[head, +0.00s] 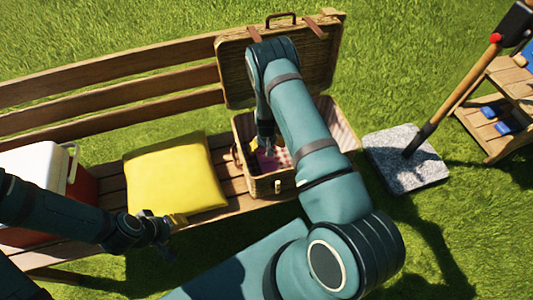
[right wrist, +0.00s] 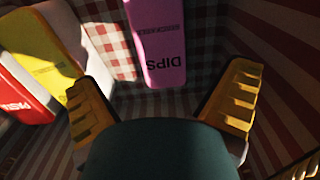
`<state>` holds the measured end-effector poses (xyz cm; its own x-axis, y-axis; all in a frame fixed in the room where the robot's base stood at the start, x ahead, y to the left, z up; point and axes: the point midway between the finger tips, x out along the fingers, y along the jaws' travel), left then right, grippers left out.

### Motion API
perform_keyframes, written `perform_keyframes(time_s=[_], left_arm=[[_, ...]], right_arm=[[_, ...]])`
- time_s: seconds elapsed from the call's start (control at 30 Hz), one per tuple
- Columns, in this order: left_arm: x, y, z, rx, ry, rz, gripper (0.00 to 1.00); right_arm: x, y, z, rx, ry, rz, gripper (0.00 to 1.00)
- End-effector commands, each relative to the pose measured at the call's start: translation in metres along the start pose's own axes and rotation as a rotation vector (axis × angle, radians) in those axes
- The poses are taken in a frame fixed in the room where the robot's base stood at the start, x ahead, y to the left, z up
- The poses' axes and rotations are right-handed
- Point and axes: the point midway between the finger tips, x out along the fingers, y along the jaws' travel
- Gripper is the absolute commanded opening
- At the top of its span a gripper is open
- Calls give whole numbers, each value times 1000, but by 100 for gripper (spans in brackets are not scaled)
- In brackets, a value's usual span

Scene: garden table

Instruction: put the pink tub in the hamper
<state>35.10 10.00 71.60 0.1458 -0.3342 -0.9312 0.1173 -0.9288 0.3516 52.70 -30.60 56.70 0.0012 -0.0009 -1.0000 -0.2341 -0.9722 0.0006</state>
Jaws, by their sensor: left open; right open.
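The pink tub, marked DIPS (right wrist: 162,42), lies inside the hamper against its checked lining in the right wrist view. In the head view a bit of pink (head: 266,161) shows low in the open hamper (head: 268,186). My right gripper (right wrist: 163,90) is down in the hamper, open, its yellow-padded fingers spread to either side below the tub. The fingers look apart from the tub. In the head view my right arm hides part of the hamper. My left gripper (head: 160,238) is open and empty in front of the bench.
A yellow packet and a red-and-white one (right wrist: 30,75) are in the hamper left of the tub. A yellow cushion (head: 175,175) and a red-and-white cooler (head: 35,165) sit on the bench. A stone base with a pole (head: 405,160) stands right; the hamper lid (head: 320,60) is up.

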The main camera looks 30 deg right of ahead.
Motion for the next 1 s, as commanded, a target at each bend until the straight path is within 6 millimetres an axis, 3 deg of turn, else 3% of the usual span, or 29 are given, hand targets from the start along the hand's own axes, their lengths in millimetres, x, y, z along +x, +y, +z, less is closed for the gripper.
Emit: perform_keyframes(time_s=[0.1,0.23,0.87,1.0], left_arm=[[-5,2,0,0,-2,0,47],[-7,2,1,0,-4,0,47],[-7,3,1,0,-4,0,47],[-18,7,-1,-2,-1,0,47]], right_arm=[[-20,0,0,-1,1,0,100],[-30,0,0,0,0,1,100],[-34,0,0,0,-1,0,100],[-46,0,0,0,-1,0,100]])
